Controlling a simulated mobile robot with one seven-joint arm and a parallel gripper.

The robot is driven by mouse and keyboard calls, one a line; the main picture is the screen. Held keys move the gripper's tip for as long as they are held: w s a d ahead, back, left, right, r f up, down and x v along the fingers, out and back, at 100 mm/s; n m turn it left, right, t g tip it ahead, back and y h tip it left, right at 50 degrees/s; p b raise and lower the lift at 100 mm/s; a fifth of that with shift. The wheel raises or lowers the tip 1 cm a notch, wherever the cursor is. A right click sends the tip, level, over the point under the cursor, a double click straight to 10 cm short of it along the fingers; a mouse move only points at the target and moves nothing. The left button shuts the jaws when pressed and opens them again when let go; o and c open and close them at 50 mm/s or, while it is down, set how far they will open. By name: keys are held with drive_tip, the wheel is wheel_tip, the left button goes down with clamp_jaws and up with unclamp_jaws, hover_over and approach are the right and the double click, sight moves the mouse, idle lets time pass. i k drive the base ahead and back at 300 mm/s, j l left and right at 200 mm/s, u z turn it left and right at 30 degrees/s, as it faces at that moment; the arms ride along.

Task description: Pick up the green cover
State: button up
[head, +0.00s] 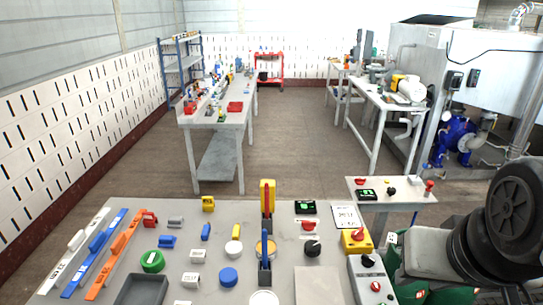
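The green cover (152,261) is a round green cap with a paler mark on top. It lies on the near grey table (180,215), towards the left side, behind a dark grey tray (141,290). Nothing covers it. My arm's dark, rounded links show at the right edge of the head view, well to the right of the green cover. My gripper is not in view.
A blue cap (228,277) and a small white labelled block (190,280) lie right of the cover. Orange (113,255) and blue (92,254) bars lie left. A tall yellow-and-red upright piece (267,197) stands mid-table. A yellow switch box (355,242) stands at right.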

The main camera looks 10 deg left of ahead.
sight(153, 262)
drive_tip(key=j, duration=0.55)
drive_tip(key=k+j, duration=0.15)
drive_tip(key=j, duration=1)
drive_tip(key=k+j+z, duration=0.1)
drive_tip(key=j, duration=0.45)
drive_tip(key=k+j, duration=0.15)
drive_tip(key=j, duration=0.45)
